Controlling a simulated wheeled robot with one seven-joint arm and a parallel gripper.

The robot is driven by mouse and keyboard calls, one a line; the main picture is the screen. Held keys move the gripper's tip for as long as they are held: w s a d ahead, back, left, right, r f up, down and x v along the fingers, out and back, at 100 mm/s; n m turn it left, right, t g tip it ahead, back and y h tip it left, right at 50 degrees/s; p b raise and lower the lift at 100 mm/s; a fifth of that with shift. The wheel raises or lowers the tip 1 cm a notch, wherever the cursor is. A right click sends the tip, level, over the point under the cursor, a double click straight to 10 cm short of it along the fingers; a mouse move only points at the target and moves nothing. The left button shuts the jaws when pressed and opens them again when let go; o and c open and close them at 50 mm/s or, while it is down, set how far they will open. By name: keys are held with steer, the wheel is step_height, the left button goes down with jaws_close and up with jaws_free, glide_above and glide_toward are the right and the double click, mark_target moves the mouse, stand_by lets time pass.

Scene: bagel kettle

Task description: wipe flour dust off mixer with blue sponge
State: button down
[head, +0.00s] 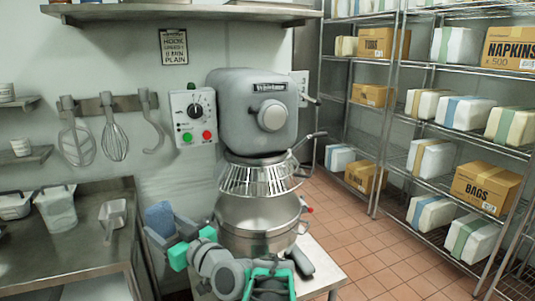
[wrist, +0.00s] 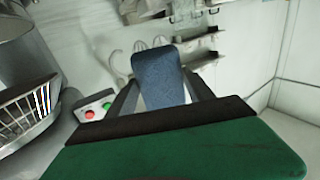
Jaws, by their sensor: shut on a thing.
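The grey stand mixer (head: 235,125) stands in the middle of the head view, with a wire guard (head: 262,180) over its steel bowl (head: 260,215). I cannot make out flour dust on it. My gripper (head: 165,228) is left of the bowl and shut on the blue sponge (head: 158,216), which sticks up from the fingers. In the wrist view, the sponge (wrist: 160,75) stands between the two dark fingers of my gripper (wrist: 162,92). The mixer's guard (wrist: 30,112) shows at the left edge, apart from the sponge.
A control box (head: 193,117) with a dial and red and green buttons is on the wall left of the mixer. Whisks and a hook hang from a rack (head: 108,104). A steel counter (head: 90,245) with tubs and a scoop is at left. Wire shelves (head: 385,120) with boxes stand at right.

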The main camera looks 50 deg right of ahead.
steer(key=s+d+r+m+g+h+p, duration=0.1)
steer(key=s+d+r+m+h+p, duration=0.2)
steer(key=d, duration=0.5)
steer(key=s+d+r+m+h+p, duration=0.1)
steer(key=s+d+r+h+p, duration=0.15)
steer(key=s+d+r, duration=0.4)
steer(key=m+g+h+p, duration=0.1)
steer(key=m+g+h, duration=0.1)
steer(key=h, duration=0.1)
glide_toward(258, 150)
steer(key=shift+p+x, duration=2.2)
steer(key=shift+p, duration=0.15)
steer(key=shift+b+x, duration=0.3)
steer(key=shift+x, duration=0.65)
steer(key=shift+f, duration=0.1)
